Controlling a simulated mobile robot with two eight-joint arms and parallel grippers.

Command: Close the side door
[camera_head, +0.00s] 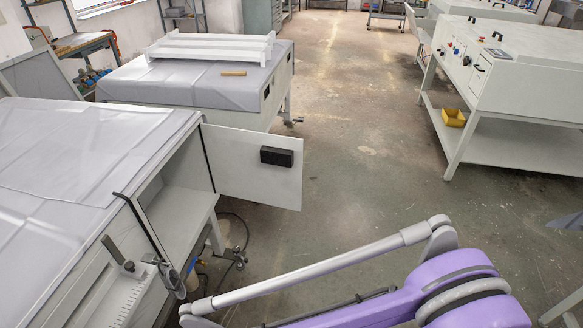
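The side door (252,168) is a white flat panel hinged on the near end of the plate processor (85,215) at the left. It stands swung open, sticking out to the right over the aisle. A black block-shaped handle (277,156) sits on its face near the free edge. The opening beside the door shows a white inner shelf (182,222). Neither of my grippers can be made out. A purple and grey part of my own body crosses the bottom right, apart from the door in the picture.
A second covered machine (180,88) stands behind, with a white rack (212,47) on top. A long white bench (525,155) with a yellow bin (453,117) is at the right. The concrete floor (365,150) between is clear. Cables (240,240) hang below the processor.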

